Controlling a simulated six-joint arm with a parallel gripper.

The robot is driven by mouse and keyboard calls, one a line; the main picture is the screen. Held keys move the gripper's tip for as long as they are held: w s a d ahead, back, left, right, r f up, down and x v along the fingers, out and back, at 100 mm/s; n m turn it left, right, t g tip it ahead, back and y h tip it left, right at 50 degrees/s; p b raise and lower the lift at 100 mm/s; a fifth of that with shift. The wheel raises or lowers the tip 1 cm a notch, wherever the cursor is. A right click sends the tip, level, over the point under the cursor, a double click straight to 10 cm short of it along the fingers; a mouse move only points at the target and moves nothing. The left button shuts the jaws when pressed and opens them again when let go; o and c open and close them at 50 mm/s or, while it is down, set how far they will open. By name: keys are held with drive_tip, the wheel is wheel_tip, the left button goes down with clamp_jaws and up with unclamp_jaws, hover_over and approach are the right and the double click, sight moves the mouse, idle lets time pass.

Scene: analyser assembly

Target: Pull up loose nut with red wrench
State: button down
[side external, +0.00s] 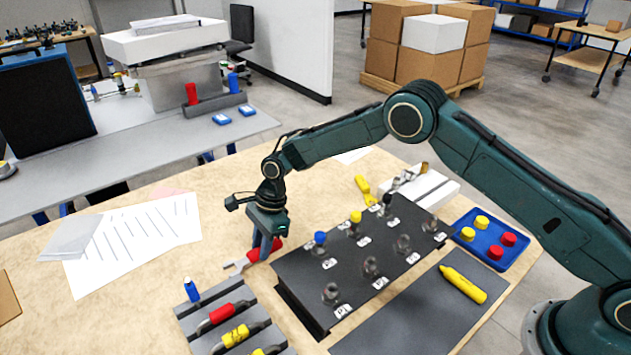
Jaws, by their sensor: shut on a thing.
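My gripper (268,240) points down and is shut on the red wrench (237,266). Its red handle shows beside the fingers, and its grey open-ended head points left and down. The wrench is just left of the black analyser panel (300,279), near the table top; I cannot tell whether it touches anything. The panel carries two rows of labelled fittings. The front row has bare metal nuts, among them one (331,293) at the near left end. The back row has blue (319,239), yellow (356,217) and dark tops. I cannot tell which nut is loose.
A grey tool rack (190,317) with red and yellow tools stands at the front left. A blue tray (482,264) with red and yellow caps lies right of the panel. A yellow marker (463,284) lies on a dark mat. Paper sheets (130,240) lie at the left.

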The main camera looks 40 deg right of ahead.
drive_tip(key=shift+v, duration=2.55)
drive_tip(key=shift+r, duration=0.1)
drive_tip(key=d+r+n+g, duration=0.1)
drive_tip(key=d+n, duration=0.4)
drive_tip(key=d, duration=0.7)
drive_tip(key=d+r+n+g+h, duration=0.1)
drive_tip(key=d+r+n, duration=0.3)
drive_tip(key=d, duration=0.8)
drive_tip(key=n, duration=0.2)
drive_tip(key=shift+n+g+h, duration=0.3)
drive_tip(key=shift+g, duration=0.1)
drive_tip(key=shift+w, duration=0.1)
drive_tip(key=shift+a+f, duration=0.1)
drive_tip(key=shift+a, duration=0.05)
drive_tip(key=shift+s+a+f, duration=0.25)
drive_tip(key=shift+s+f, duration=0.25)
drive_tip(key=shift+f, duration=0.15)
drive_tip(key=shift+s+a+f, duration=0.3)
drive_tip(key=shift+s+f, duration=0.2)
drive_tip(key=shift+f, duration=0.15)
